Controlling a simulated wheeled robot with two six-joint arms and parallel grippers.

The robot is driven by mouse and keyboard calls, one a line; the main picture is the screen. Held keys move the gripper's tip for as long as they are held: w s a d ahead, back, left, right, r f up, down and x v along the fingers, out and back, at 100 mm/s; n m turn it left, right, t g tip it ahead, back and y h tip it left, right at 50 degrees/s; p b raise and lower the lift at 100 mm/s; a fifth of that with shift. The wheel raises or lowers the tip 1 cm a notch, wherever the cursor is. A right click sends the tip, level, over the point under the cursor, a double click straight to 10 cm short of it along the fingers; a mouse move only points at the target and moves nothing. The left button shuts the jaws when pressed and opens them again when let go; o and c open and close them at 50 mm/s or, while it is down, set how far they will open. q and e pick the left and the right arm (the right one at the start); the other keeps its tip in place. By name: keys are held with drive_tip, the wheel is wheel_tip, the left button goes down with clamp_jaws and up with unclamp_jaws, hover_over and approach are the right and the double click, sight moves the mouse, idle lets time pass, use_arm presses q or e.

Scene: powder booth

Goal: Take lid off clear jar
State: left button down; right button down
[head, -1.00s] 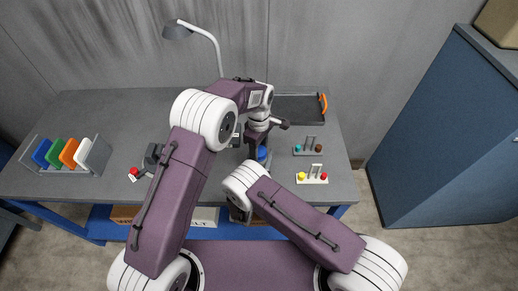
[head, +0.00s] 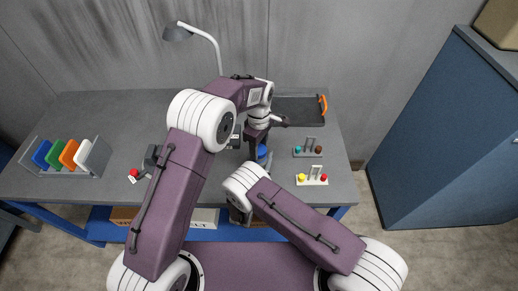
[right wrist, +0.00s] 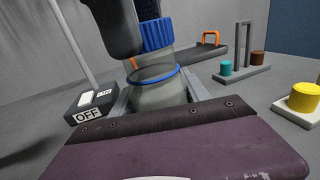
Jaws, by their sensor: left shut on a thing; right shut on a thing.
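The clear jar (right wrist: 158,94) stands upright in the right wrist view, with a thin blue ring around it. The ribbed blue lid (right wrist: 157,34) is above that ring, slightly tilted in this view; I cannot tell whether it still touches the jar's neck. The lid shows as a small blue patch in the head view (head: 264,152). My left gripper (head: 260,147) comes from above and is shut on the lid; its dark fingers also show in the right wrist view (right wrist: 128,28). My right gripper (right wrist: 158,100) is shut around the jar's body, its fingertips partly hidden.
A switch box marked OFF (right wrist: 92,104) stands left of the jar. A black tray with an orange handle (head: 298,110) is behind. Two small stands with coloured knobs (head: 308,151) (head: 312,178) are to the right. A rack of coloured plates (head: 95,160) and a lamp (head: 200,32) are farther left and back.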

sight(259, 150)
use_arm(q)
drive_tip(key=shift+r, duration=0.35)
wheel_tip(259, 150, up, 4)
use_arm(e)
drive_tip(key=shift+c, duration=2.2)
unclamp_jaws()
use_arm(q)
drive_tip(key=shift+f, duration=0.1)
